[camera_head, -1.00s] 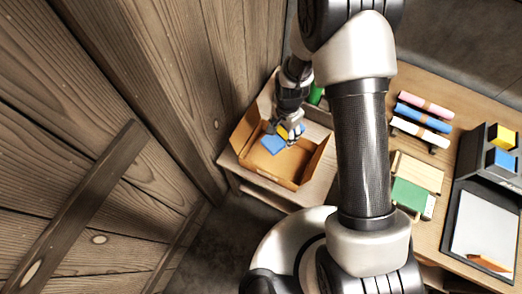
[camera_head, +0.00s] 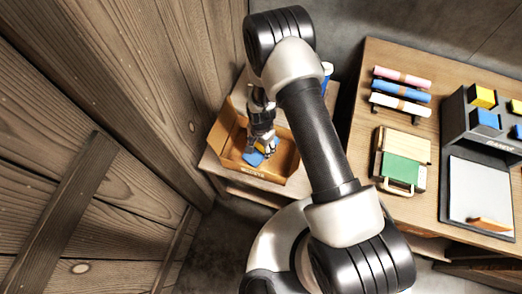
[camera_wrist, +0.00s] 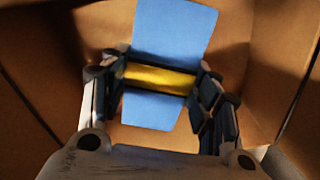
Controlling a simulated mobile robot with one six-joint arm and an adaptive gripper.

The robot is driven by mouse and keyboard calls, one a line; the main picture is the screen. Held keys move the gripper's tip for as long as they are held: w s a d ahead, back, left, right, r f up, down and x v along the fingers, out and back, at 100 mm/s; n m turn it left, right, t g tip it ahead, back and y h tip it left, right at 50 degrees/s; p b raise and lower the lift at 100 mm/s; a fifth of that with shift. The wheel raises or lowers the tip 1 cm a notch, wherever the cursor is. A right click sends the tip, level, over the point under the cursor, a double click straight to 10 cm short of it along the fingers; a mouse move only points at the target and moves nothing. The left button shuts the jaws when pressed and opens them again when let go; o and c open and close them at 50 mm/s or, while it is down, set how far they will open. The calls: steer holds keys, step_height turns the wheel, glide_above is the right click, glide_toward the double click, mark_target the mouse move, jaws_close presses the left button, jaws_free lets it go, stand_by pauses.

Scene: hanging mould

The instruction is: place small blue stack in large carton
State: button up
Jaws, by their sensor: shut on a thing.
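The small blue stack (camera_wrist: 172,32) has a yellow band (camera_wrist: 158,79) across its middle. My gripper (camera_wrist: 155,82) is shut on it, with one finger on each side at the band. In the head view my gripper (camera_head: 264,144) points down inside the open large carton (camera_head: 282,165), and the blue stack (camera_head: 254,158) shows beneath it, between the carton's walls. The wrist view shows the carton's brown walls (camera_wrist: 278,60) around the stack. I cannot tell whether the stack touches the carton's floor.
The carton stands on a low wooden surface beside the wooden wall (camera_head: 120,80). On the table at right are rolls (camera_head: 401,90), a green item (camera_head: 402,170), a dark holder with blue and yellow blocks (camera_head: 488,120) and a white-topped tray (camera_head: 480,190).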

mark_target(261, 148)
steer(key=shift+f+b, duration=0.4)
steer(key=shift+f, duration=1.25)
steer(key=shift+f, duration=0.25)
steer(key=o, duration=1.1)
steer(key=shift+r, duration=0.1)
